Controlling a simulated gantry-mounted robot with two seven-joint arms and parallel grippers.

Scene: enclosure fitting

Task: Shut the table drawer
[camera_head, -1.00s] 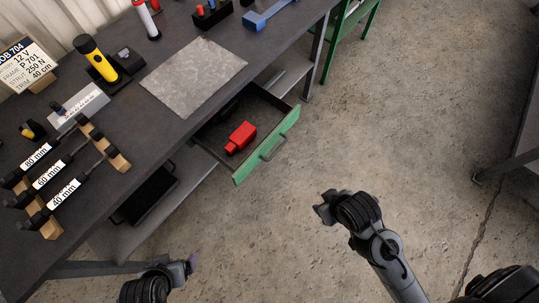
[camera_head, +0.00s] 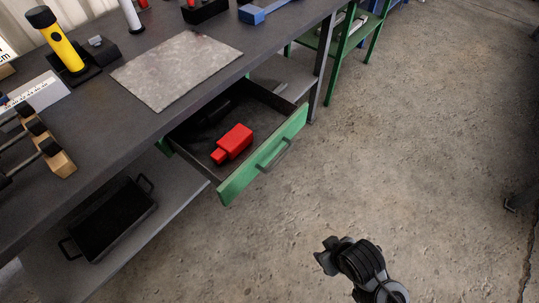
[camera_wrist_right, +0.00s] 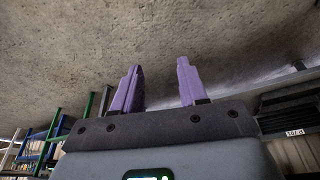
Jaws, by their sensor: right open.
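The table drawer (camera_head: 238,180) is pulled out from under the workbench, its green front turned to the lower right of the head view. A red block-like object (camera_head: 232,144) and a dark item lie inside the drawer. My right gripper (camera_head: 325,258) is below and to the right of the drawer front, apart from it. In the right wrist view its two purple fingers (camera_wrist_right: 158,86) are spread with nothing between them. My left gripper is out of view.
The workbench (camera_head: 95,125) carries a grey plate (camera_head: 177,70), a yellow flashlight (camera_head: 58,40) and other tools. A black tray (camera_head: 112,218) sits on the lower shelf. A green-framed stand (camera_head: 337,60) is at the back. The concrete floor before the drawer is clear.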

